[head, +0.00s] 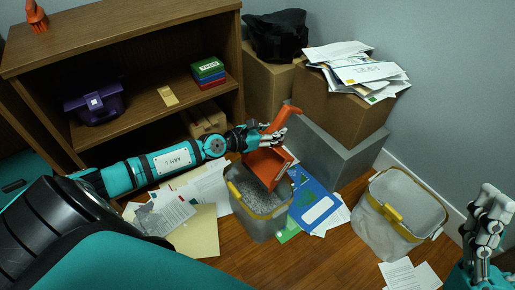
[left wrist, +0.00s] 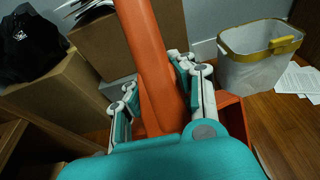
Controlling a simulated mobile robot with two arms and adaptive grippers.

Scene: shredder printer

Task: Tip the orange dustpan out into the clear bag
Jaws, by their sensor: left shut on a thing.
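The orange dustpan (head: 268,167) is held by its handle, and its pan hangs tilted down over the right part of a grey, yellow-rimmed bin (head: 252,222) full of grey shreds. My left gripper (head: 272,137) is shut on the handle, which also runs up between its fingers in the left wrist view (left wrist: 148,60). I cannot tell whether anything lies in the pan. A second yellow-rimmed bin (head: 400,225) at right looks pale and translucent, perhaps lined with the clear bag; it also shows in the left wrist view (left wrist: 255,72). My right gripper (head: 490,195) is at the right edge, apart from everything; its opening is unclear.
Loose papers and folders (head: 195,235) lie around the left bin. Cardboard boxes (head: 340,112) with a pile of envelopes and a black bag (head: 275,35) stand behind. A wooden shelf (head: 120,45) is at left.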

